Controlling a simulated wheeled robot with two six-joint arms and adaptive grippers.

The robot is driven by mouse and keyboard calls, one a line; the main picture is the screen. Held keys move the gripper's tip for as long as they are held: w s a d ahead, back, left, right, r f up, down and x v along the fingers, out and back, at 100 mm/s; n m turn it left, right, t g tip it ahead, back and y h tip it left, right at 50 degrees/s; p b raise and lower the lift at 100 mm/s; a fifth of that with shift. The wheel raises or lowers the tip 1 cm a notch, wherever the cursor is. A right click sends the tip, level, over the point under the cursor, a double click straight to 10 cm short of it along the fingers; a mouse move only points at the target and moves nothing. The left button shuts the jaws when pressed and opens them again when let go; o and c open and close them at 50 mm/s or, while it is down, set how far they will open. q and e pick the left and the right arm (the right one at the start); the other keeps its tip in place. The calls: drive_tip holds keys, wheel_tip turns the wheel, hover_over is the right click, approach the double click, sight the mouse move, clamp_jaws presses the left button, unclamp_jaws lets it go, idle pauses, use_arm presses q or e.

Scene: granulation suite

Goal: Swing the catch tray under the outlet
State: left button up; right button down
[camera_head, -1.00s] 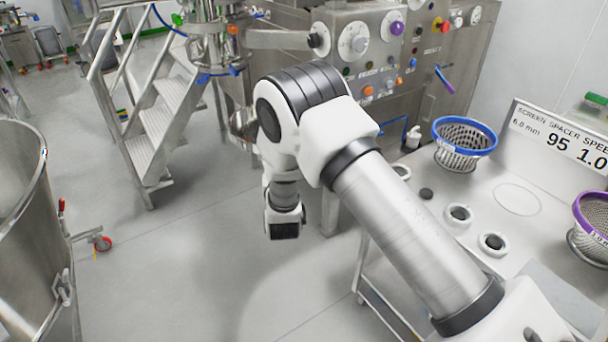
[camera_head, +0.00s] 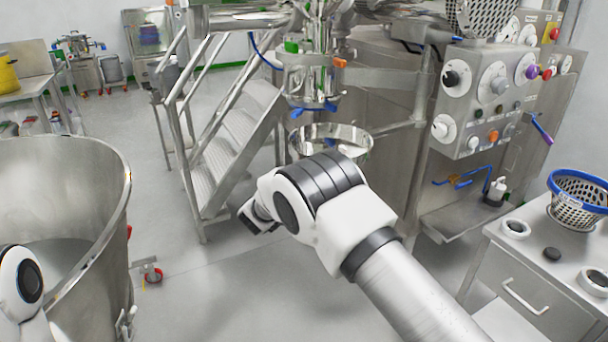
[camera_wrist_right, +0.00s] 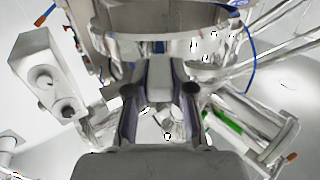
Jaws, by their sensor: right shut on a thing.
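The catch tray (camera_head: 352,143) is a shiny round steel dish. It sits just below the outlet (camera_head: 314,98), a steel pipe end with blue clamps, and is offset slightly to the right in the head view. My right arm covers the dish's lower front. In the right wrist view, my right gripper (camera_wrist_right: 160,92) is shut on a pale grey bar, the tray handle (camera_wrist_right: 160,72). A round steel body (camera_wrist_right: 165,20) hangs above it there. The right fingertips are not clear in the head view. My left gripper is out of view; only part of my left arm shows.
Metal steps (camera_head: 232,135) stand left of the outlet. A large steel drum (camera_head: 70,185) fills the left. A control panel (camera_head: 490,100) stands right of the dish, and a bench (camera_head: 525,265) with a blue-rimmed basket (camera_head: 578,200) is at lower right. Open floor lies between drum and arm.

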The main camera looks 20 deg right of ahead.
drive_tip(key=c, duration=1)
unclamp_jaws()
drive_tip(key=shift+r, duration=0.1)
wheel_tip(320, 180, up, 10)
